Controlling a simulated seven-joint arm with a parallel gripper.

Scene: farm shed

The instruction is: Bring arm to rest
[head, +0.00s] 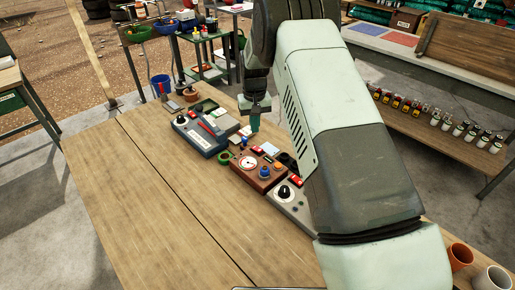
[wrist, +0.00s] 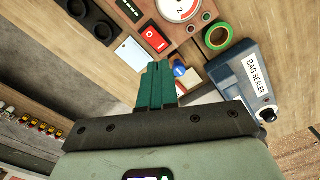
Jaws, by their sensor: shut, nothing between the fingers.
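My gripper (head: 255,127) hangs fingers down above the far part of the wooden table (head: 160,205) in the head view. Its green fingers are shut together with nothing between them, and they show in the wrist view (wrist: 157,68) too. Below and beside the fingers are a brown box with a gauge (head: 257,172), a blue-grey bag sealer (head: 202,132) and a green tape ring (wrist: 217,36). I cannot tell from these views how high the fingertips are above the devices. My arm hides part of the table's right side.
A grey box with a black knob (head: 288,196) stands beside the gauge box, close to my arm. Shelves with small jars (head: 460,128) are at the right. The table's front left is clear.

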